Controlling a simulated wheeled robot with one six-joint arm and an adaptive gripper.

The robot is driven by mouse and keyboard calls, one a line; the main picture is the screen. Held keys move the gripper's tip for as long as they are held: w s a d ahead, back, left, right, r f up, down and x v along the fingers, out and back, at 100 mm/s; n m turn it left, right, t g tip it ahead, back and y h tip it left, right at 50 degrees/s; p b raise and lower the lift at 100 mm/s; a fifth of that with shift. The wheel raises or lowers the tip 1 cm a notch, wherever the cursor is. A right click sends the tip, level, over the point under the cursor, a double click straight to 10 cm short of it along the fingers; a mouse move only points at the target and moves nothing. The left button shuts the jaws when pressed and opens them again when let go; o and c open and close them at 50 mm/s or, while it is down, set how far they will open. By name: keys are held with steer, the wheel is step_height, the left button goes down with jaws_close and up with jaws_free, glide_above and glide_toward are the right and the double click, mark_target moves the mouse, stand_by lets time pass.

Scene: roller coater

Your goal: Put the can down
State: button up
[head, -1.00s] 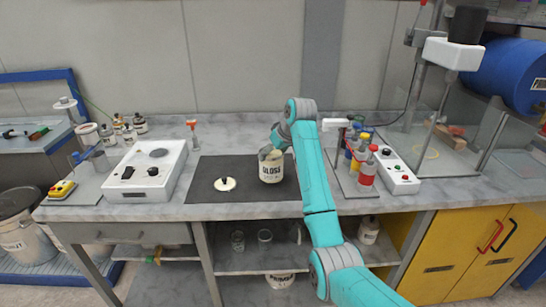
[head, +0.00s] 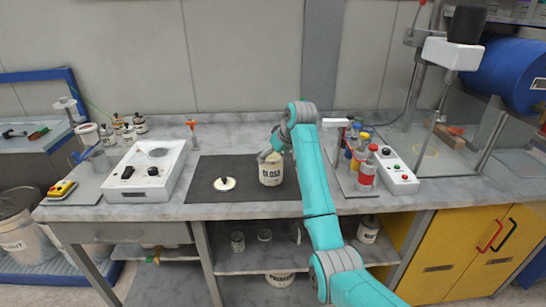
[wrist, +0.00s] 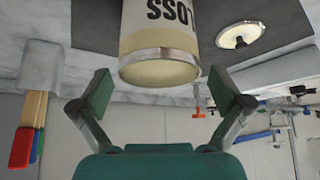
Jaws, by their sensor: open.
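The can (head: 271,173) is cream with dark lettering and stands upright on the dark mat (head: 230,204) on the bench. In the wrist view the can (wrist: 158,40) appears upside down, with its metal rim between and beyond the fingertips. My gripper (head: 268,153) is at the can's upper back side in the head view, partly hidden by the arm and the can. In the wrist view my gripper (wrist: 161,95) is open, with a gap between each finger pad and the can.
A lid with a dark knob (head: 224,184) lies on the mat left of the can. Colored bottles (head: 366,172) and a white control box (head: 395,171) stand to the right. The mat's front left is clear.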

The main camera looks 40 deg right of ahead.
steer(key=v, duration=1.1)
steer(key=shift+r, duration=0.25)
steer(key=shift+s, duration=0.15)
